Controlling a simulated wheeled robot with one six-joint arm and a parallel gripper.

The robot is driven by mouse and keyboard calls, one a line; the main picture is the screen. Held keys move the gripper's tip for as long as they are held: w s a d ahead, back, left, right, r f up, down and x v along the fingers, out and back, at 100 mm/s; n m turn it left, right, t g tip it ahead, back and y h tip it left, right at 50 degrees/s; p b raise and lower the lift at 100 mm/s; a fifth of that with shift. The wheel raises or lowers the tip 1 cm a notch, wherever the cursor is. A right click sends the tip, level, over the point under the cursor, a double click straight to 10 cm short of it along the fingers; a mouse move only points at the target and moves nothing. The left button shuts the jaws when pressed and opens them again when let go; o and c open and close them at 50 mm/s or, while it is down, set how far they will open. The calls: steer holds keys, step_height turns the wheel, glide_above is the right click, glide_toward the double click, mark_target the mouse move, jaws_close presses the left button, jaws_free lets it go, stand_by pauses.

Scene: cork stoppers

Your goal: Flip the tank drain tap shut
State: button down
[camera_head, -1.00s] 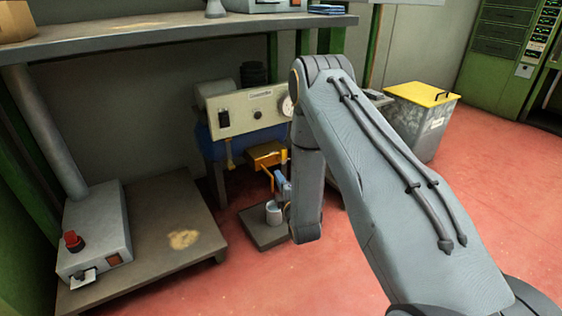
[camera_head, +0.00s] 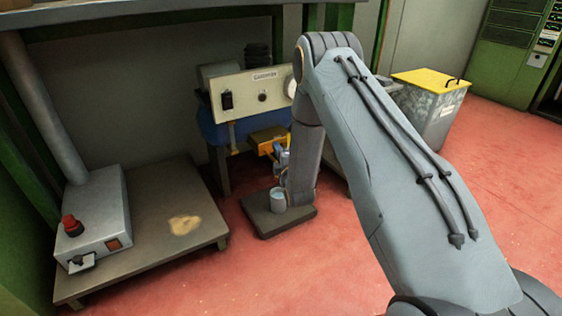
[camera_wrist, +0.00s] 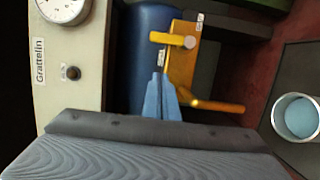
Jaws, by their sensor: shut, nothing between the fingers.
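The tank drain tap's yellow lever (camera_wrist: 171,40) with its grey pivot knob (camera_wrist: 190,42) shows in the wrist view on a yellow body (camera_wrist: 185,68). Small labels sit by the lever's end and by the body's corner; I cannot read them. A yellow spout (camera_wrist: 215,105) runs towards a cup. The blue tank (camera_wrist: 148,30) is behind.
A metal cup (camera_wrist: 296,117) with blue content stands on a dark base plate (camera_head: 262,226). The control panel (camera_wrist: 75,100) with gauge and knob is beside the tap. A low bench (camera_head: 150,260) stands left, a yellow-lidded bin (camera_head: 432,110) right. The red floor is clear in front.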

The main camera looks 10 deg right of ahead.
mark_target(286, 145)
steer(key=shift+w+d+b, duration=0.35)
steer(key=shift+d, duration=0.3)
steer(key=shift+w+d+b, duration=0.35)
steer(key=shift+d, duration=0.25)
steer(key=shift+w+d+b, duration=0.35)
steer(key=shift+d, duration=0.3)
steer(key=shift+a+r, duration=0.1)
steer(key=shift+a, duration=0.1)
